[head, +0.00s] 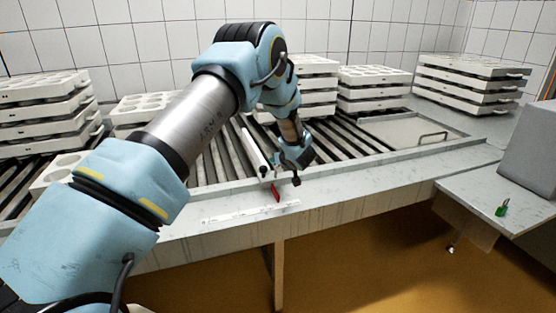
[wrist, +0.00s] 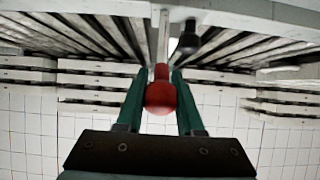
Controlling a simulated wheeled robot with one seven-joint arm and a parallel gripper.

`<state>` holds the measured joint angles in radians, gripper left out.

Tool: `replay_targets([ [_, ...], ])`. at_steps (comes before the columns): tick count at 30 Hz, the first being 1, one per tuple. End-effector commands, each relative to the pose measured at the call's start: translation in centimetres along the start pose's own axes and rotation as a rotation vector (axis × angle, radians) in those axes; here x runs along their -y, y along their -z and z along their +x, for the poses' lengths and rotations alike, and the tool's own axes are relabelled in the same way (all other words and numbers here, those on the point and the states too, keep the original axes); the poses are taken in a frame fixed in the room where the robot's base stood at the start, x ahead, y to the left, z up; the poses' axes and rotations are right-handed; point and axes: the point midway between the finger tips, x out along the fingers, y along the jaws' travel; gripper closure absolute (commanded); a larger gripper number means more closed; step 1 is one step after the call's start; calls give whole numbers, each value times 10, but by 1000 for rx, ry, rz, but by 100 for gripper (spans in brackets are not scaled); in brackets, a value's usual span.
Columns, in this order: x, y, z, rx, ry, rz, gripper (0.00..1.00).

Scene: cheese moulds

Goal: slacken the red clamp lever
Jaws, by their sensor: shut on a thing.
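The red clamp lever (head: 275,192) is at the front edge of the roller table, just below my gripper (head: 279,168) in the head view. In the wrist view a round red knob (wrist: 161,96) sits between the two green fingers of my gripper (wrist: 159,76), which are shut on it. A pale rod (wrist: 163,38) runs up behind the knob. A dark knob (wrist: 187,40) stands close to the right of it, apart from the fingers. The lever's pivot is hard to make out.
The roller table's pale front ledge (head: 345,207) carries a white marked strip (head: 240,214). Stacks of white moulds (head: 468,82) stand along the tiled wall. A side table at the right holds a small green object (head: 502,208) and a grey box (head: 530,150).

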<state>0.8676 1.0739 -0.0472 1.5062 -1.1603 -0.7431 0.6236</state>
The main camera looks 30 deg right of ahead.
Motion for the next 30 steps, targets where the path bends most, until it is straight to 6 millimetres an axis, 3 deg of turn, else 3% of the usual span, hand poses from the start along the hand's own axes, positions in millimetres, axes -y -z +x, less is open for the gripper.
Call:
replay_targets([
  [10,4,-4,3,5,6,2,100],
  [11,4,-4,3,6,6,2,63],
  [18,2,-3,1,4,3,1,36],
  [26,0,-2,0,3,1,1,36],
  [30,-1,-2,-12,2,-1,1,36],
])
